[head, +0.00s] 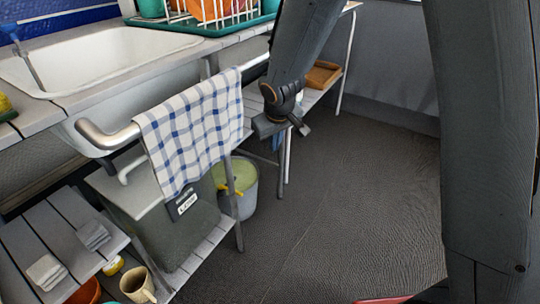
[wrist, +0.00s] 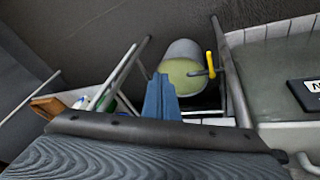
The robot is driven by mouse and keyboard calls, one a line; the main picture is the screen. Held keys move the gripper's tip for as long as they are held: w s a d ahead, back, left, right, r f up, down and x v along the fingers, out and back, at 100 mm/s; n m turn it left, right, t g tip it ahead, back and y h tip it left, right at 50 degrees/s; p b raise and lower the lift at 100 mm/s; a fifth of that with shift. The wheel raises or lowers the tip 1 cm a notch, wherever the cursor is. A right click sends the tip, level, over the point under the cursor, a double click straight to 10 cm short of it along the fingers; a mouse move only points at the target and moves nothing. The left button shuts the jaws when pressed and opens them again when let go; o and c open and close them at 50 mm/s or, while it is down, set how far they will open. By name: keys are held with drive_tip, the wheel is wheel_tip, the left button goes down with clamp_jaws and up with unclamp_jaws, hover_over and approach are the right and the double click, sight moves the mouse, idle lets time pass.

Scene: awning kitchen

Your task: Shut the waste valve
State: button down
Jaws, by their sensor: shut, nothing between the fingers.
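A small yellow lever (head: 231,188), which looks like the waste valve's handle, shows at the bucket behind the cloth. In the wrist view the yellow lever (wrist: 211,64) stands at the bucket's right side, by a dark stub. The grey bucket (head: 244,196) holds something yellow-green; it also shows in the wrist view (wrist: 183,52). My gripper (head: 282,138) hangs right of the bucket and above it, apart from the lever. Its blue fingers (wrist: 161,88) are together and empty, pointing toward the bucket. The valve's body is mostly hidden.
A checked cloth (head: 192,130) hangs on a metal rail (head: 100,138) in front of the sink (head: 85,65). A grey tank (head: 175,232) with a label stands left of the bucket. Thin table legs (head: 284,160) stand near my gripper. The floor (head: 340,200) to the right is clear.

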drive_tip(key=s+a+r+g, duration=0.1)
drive_tip(key=s+a+r, duration=0.15)
drive_tip(key=s, duration=0.85)
drive_tip(key=s+a+r+g, duration=0.2)
drive_tip(key=s+r, duration=0.1)
drive_tip(key=s, duration=0.8)
drive_tip(key=s+a+r+g, duration=0.1)
drive_tip(key=s+a+r, duration=0.1)
drive_tip(key=s, duration=0.9)
drive_tip(key=d+r+m+p, duration=0.3)
drive_tip(key=d+r+p, duration=0.7)
drive_tip(key=r+p, duration=0.3)
drive_tip(key=d+r+m+p, duration=0.2)
drive_tip(key=d+r+p, duration=0.9)
drive_tip(key=r+p, duration=0.3)
drive_tip(key=p, duration=0.3)
drive_tip(key=shift+s+d+m+g, duration=0.2)
drive_tip(key=shift+m+g, duration=0.1)
drive_tip(key=shift+m, duration=0.1)
drive_tip(key=shift+a, duration=0.1)
